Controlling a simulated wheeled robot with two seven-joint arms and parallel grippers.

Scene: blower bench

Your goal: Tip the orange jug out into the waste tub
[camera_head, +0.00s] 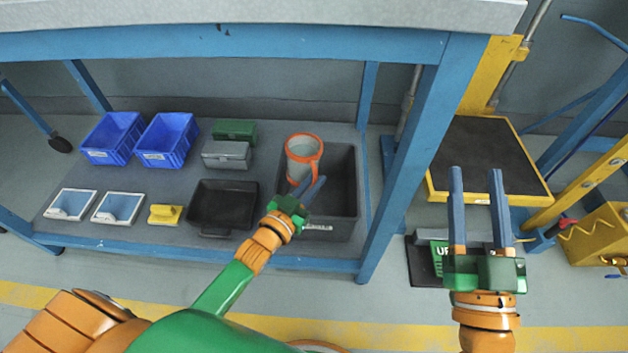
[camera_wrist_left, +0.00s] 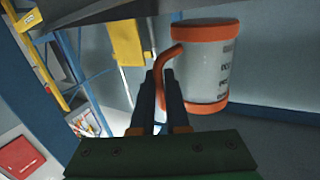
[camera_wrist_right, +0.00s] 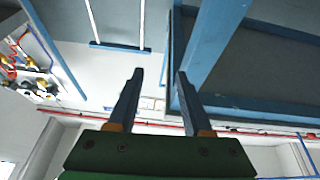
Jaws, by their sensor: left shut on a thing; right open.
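The jug (camera_head: 303,162) is pale grey with an orange rim, base band and handle. My left gripper (camera_head: 312,188) is shut on its handle. In the left wrist view the jug (camera_wrist_left: 205,68) hangs beside the fingers (camera_wrist_left: 160,82), close to upright, with partly legible dark print on its side. In the head view it is over the dark grey tub (camera_head: 345,222) on the low shelf, which I take for the waste tub. The tub's inside is partly hidden by the jug and arm. My right gripper (camera_head: 475,172) is open and empty, right of the bench leg; its fingers (camera_wrist_right: 154,75) show apart.
A black tray (camera_head: 222,232) stands left of the tub. Blue bins (camera_head: 112,137), green and grey boxes (camera_head: 226,155), white-blue trays (camera_head: 72,203) and a yellow block (camera_head: 165,214) share the shelf. The blue bench leg (camera_head: 412,150) and upper beam (camera_head: 220,43) bound the space.

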